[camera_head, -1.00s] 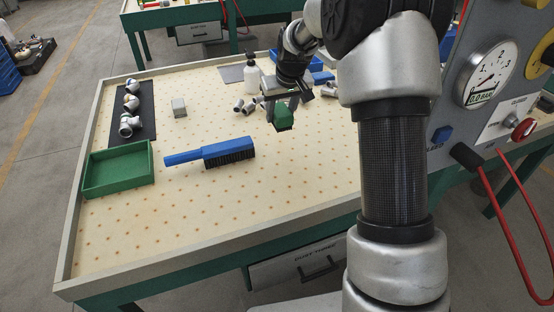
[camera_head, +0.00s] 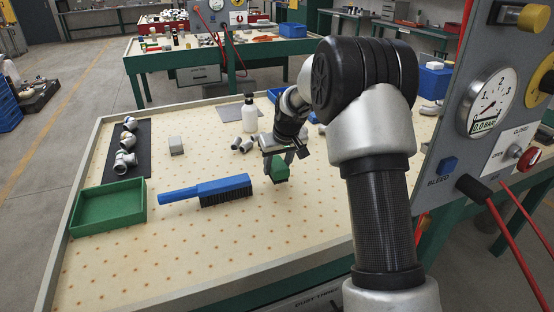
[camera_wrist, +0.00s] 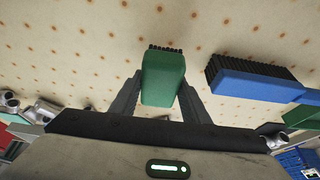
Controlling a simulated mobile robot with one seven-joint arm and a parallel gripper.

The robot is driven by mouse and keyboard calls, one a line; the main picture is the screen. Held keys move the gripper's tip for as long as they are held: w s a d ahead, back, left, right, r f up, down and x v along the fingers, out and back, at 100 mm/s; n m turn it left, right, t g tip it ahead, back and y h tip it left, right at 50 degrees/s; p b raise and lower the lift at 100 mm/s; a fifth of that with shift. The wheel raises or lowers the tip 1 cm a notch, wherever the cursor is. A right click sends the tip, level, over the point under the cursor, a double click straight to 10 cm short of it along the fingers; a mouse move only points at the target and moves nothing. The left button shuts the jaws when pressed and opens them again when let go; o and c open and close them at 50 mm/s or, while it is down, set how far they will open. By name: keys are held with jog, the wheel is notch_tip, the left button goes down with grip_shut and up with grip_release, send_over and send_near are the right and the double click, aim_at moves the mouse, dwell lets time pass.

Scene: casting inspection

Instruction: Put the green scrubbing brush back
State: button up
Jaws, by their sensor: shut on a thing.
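The green scrubbing brush (camera_head: 281,170) is a small green block; its dark bristles show at one end in the wrist view (camera_wrist: 163,78). My gripper (camera_head: 280,160) is shut on it, with one finger on each side. In the head view the brush is just right of the blue long-handled brush. I cannot tell whether its bristles touch the table.
A blue brush (camera_head: 222,190) lies left of my gripper and also shows in the wrist view (camera_wrist: 250,82). A green tray (camera_head: 108,208) is at the table's left. A dark mat (camera_head: 124,150) holds pipe fittings. The table front is clear.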

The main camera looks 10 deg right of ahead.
jog(key=shift+f, duration=1.3)
jog(key=shift+f, duration=0.1)
jog(key=shift+f+b, duration=0.4)
jog(key=shift+b, duration=0.05)
jog(key=o, duration=1)
